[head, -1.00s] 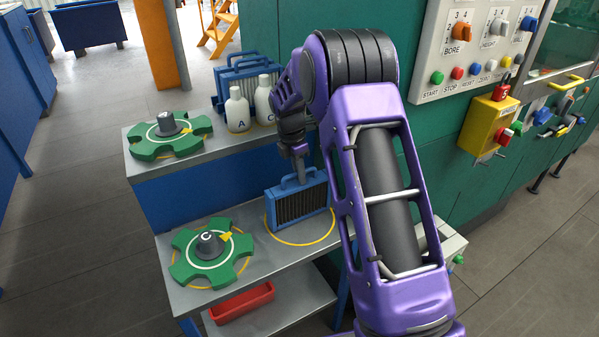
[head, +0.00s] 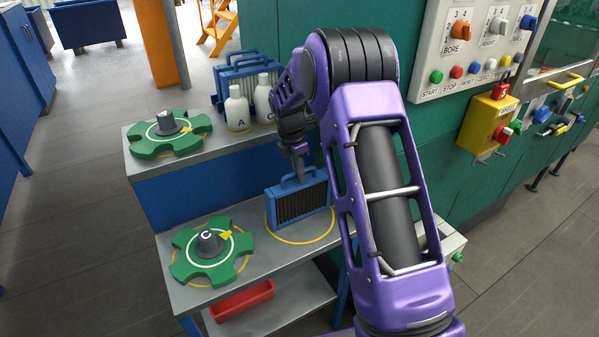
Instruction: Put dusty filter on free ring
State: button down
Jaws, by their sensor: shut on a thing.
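The dusty filter (head: 299,203), a blue frame with a dark grey pleated face and a top handle, stands upright on the middle shelf. It is within the yellow ring (head: 306,244) painted there, with no other object in that ring. My gripper (head: 300,172) reaches down from above and is shut on the filter's top handle. The fingertips are small and partly merge with the handle. The filter's base looks to be at the shelf surface; I cannot tell whether it bears its full weight there.
A green lobed wheel with a grey hub marked C (head: 212,252) covers another yellow ring to the left. Another green wheel (head: 168,135), white bottles (head: 237,110) and blue framed filters (head: 238,70) stand on the upper shelf. A red tray (head: 241,300) lies below. A green machine stands right.

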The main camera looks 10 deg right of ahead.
jog(key=shift+f, duration=0.3)
jog(key=c, duration=0.8)
grip_release()
